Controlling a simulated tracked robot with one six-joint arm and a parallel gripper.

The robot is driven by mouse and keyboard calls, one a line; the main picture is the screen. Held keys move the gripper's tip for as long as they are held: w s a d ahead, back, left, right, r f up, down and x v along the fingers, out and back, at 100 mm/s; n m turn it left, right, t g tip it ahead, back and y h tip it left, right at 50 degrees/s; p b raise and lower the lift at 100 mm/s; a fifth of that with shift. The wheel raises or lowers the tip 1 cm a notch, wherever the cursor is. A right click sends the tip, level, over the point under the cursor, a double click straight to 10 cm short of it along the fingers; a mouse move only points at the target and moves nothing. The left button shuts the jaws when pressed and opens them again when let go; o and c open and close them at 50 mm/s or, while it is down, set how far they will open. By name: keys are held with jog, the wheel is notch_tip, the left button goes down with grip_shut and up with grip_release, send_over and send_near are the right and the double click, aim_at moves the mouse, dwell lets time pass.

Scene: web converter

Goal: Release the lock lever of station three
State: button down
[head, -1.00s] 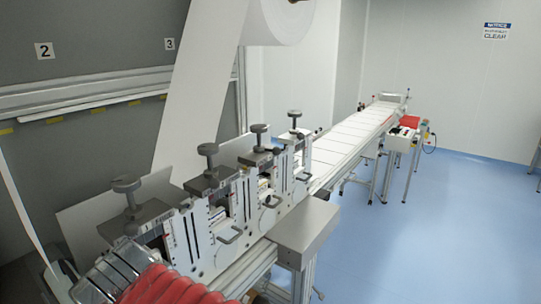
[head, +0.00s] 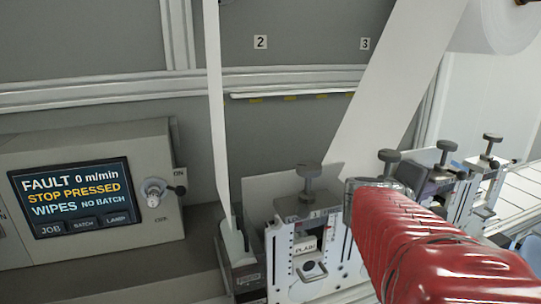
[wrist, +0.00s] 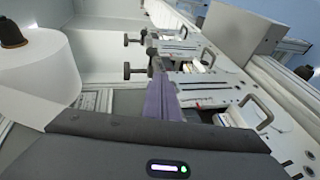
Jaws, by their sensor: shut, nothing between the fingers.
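A row of white stations stands along the machine, each topped by a dark round knob. The nearest station (head: 310,255) carries a label that seems to read PLAIN. Farther stations (head: 448,165) are partly behind my red-sleeved arm, and I cannot read which is station three. In the wrist view, station plates (wrist: 190,52) with slots and metal handles lie beyond my gripper (wrist: 157,62). Its purple fingers are shut and empty, pointing among the stations near a dark knob (wrist: 134,71). I cannot tell whether they touch anything. No lock lever can be made out clearly.
A control panel (head: 95,195) at the left reads FAULT, 0 m/min, STOP PRESSED. A white web (head: 395,75) runs down from a large roll (head: 495,25) to the stations. A grey box (wrist: 232,25) stands beside the row in the wrist view.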

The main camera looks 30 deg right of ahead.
aim_at(465, 177)
jog(key=shift+s+d+r+n+h, duration=0.15)
jog(key=shift+d+r, duration=0.15)
jog(key=shift+d, duration=0.2)
jog(key=shift+s+d+r+n+h, duration=0.15)
jog(key=shift+d+r, duration=0.15)
jog(key=shift+d, duration=0.15)
jog(key=shift+w, duration=0.1)
jog(key=x, duration=1.4)
jog(key=shift+s+d, duration=0.35)
jog(key=shift+d, duration=0.25)
jog(key=shift+s+d, duration=0.35)
jog(key=shift+d, duration=0.25)
jog(key=shift+s+a+r, duration=0.1)
jog(key=shift+a, duration=0.05)
jog(key=s+a+r, duration=0.2)
jog(key=s+a, duration=0.3)
jog(key=a, duration=0.7)
jog(key=shift+s+a+r, duration=0.2)
jog(key=shift+a, duration=0.05)
